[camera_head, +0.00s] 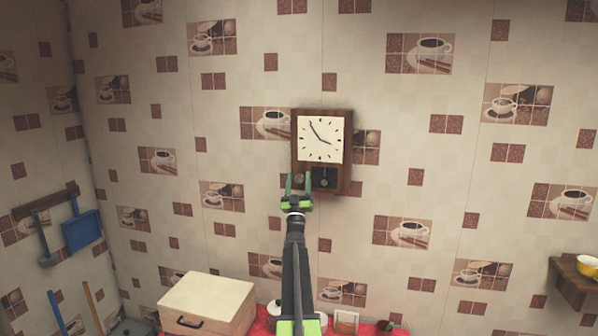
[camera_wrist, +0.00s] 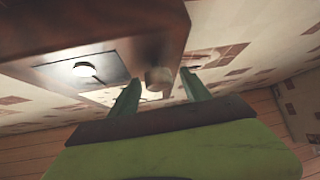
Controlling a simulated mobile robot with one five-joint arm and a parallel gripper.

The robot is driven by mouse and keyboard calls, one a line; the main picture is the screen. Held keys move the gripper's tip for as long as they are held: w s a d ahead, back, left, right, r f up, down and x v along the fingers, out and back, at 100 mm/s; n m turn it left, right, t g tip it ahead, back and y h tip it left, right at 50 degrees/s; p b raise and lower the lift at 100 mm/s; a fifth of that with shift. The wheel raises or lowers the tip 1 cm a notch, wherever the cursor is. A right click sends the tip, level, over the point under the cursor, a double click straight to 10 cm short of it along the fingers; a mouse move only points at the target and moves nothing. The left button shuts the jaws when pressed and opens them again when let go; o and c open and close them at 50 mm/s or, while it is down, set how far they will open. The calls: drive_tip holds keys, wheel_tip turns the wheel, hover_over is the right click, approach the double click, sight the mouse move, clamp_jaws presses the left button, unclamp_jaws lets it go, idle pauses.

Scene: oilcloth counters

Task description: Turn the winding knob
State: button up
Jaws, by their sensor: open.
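A wall clock (camera_head: 320,140) with a white square dial and dark wooden case hangs on the tiled wall. My gripper (camera_head: 298,183) is open in front of the clock's lower left. In the wrist view my gripper's green fingers (camera_wrist: 159,84) are spread, with the knob in the gap between their tips. Contact with the knob cannot be told.
A pendulum window (camera_head: 325,178) is right of the knob on the clock's front. A cream box (camera_head: 208,303) stands on the counter below left. A small wooden shelf (camera_head: 575,282) with a yellow bowl (camera_head: 587,267) is at far right. The wall around the clock is free.

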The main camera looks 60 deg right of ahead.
drive_tip(key=shift+w+d+r, duration=0.1)
drive_tip(key=shift+r, duration=0.05)
drive_tip(key=shift+c, duration=0.4)
clamp_jaws()
drive_tip(key=shift+w+d, duration=0.1)
drive_tip(key=shift+d, duration=0.05)
drive_tip(key=shift+m+g+h, duration=0.3)
drive_tip(key=shift+m+g, duration=0.1)
drive_tip(key=shift+m, duration=0.1)
drive_tip(key=shift+m+g, duration=0.4)
drive_tip(key=shift+m, duration=0.1)
